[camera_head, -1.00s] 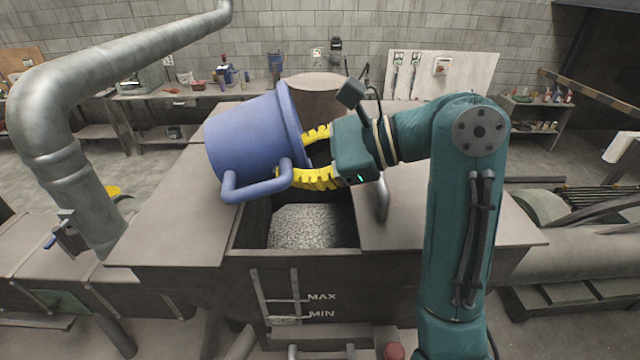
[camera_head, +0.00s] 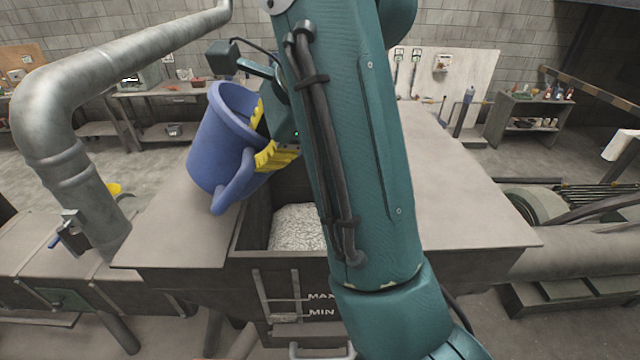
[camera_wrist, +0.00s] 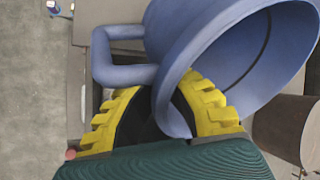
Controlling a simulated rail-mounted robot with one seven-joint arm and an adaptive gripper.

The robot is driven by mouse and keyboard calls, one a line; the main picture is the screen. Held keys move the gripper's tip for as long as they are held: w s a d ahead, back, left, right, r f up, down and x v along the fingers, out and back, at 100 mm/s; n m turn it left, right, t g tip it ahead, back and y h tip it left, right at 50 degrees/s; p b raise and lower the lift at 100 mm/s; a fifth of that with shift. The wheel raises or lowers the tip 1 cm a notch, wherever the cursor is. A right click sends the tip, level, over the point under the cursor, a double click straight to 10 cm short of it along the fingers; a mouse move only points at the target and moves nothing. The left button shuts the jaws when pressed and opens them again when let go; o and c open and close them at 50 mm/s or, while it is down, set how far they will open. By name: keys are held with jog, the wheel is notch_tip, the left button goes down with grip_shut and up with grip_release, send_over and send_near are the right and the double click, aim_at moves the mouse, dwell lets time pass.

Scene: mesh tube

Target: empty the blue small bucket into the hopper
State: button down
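The blue small bucket (camera_head: 218,152) is tilted, its mouth toward the upper right, above the left side of the hopper (camera_head: 190,258). It also shows in the wrist view (camera_wrist: 220,50), where the visible inside is bare blue; its bottom is hidden. My gripper (camera_head: 262,133), with yellow fingers, is shut on the bucket at its rim side; in the wrist view the fingers lie on both sides of the rim edge. A square loop handle (camera_wrist: 122,58) sticks out beside them. Pale granules (camera_head: 297,228) lie in the hopper opening, partly hidden by my arm.
A large grey pipe (camera_head: 55,140) rises at the left, near the hopper. A flat grey hopper top (camera_head: 450,190) extends right of the opening. Workbenches (camera_head: 165,98) and a shelf (camera_head: 520,120) stand at the back.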

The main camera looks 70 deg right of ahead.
aim_at(217, 162)
jog(key=shift+w+a+r+g+h, duration=0.3)
jog(key=shift+w+a+g, duration=0.1)
jog(key=shift+g, duration=0.2)
jog(key=shift+w+a+f+g+h, duration=0.2)
jog(key=shift+w+f+g+h, duration=0.1)
jog(key=shift+w+g, duration=0.25)
jog(key=shift+w+a+f+g+h, duration=0.2)
jog(key=shift+w+g+h, duration=0.1)
jog(key=shift+w+g, duration=0.25)
jog(key=shift+w+a+r+n+g+h, duration=0.1)
jog(key=shift+w+r+n+g+h, duration=0.05)
jog(key=shift+w+g+h, duration=0.25)
jog(key=shift+w+a+r+n+g+h, duration=0.1)
jog(key=shift+w+n+g+h, duration=0.05)
jog(key=shift+w+g+h, duration=0.2)
jog(key=shift+w+a+f+g+h, duration=0.1)
jog(key=shift+w+f+g+h, duration=0.45)
jog(key=shift+g, duration=0.3)
